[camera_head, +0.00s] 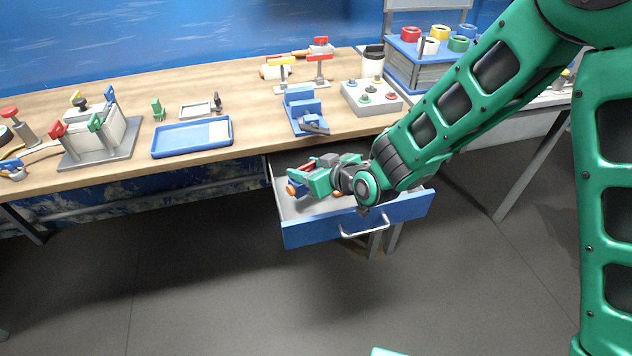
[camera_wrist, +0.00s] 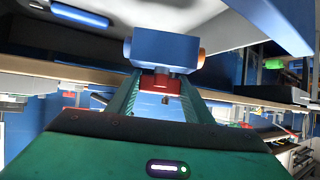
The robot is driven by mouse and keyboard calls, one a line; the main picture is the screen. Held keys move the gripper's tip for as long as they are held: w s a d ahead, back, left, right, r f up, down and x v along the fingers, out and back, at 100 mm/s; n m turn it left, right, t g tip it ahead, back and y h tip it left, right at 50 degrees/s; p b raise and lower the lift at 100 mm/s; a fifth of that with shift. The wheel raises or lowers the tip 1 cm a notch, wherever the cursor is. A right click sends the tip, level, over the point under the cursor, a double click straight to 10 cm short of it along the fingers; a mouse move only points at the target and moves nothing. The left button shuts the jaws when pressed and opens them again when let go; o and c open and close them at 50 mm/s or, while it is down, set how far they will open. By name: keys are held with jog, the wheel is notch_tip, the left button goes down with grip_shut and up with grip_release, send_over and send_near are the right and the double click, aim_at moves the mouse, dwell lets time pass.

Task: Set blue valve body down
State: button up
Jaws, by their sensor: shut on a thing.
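The blue valve body (camera_wrist: 165,50) is between the fingers of my gripper (camera_wrist: 163,88). It has an orange end at the right and a red part below, close to the fingers. In the head view, my gripper (camera_head: 300,183) is over the left part of an open drawer, shut on the valve body. Only a little blue and an orange end of the valve body show there, and the gripper hides the rest. I cannot tell whether the valve body touches the drawer floor.
The open drawer (camera_head: 299,233) has a blue front and a silver handle, below the wooden workbench (camera_head: 240,90). On the bench are a blue tray (camera_head: 160,146), a blue vise-like fixture (camera_head: 303,104) and a grey button box (camera_head: 371,97). The floor in front is clear.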

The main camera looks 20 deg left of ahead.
jog(key=shift+f, duration=3.1)
jog(key=o, duration=1.6)
jog(key=shift+c, duration=0.2)
jog(key=v, duration=1.2)
jog(key=shift+d, duration=0.1)
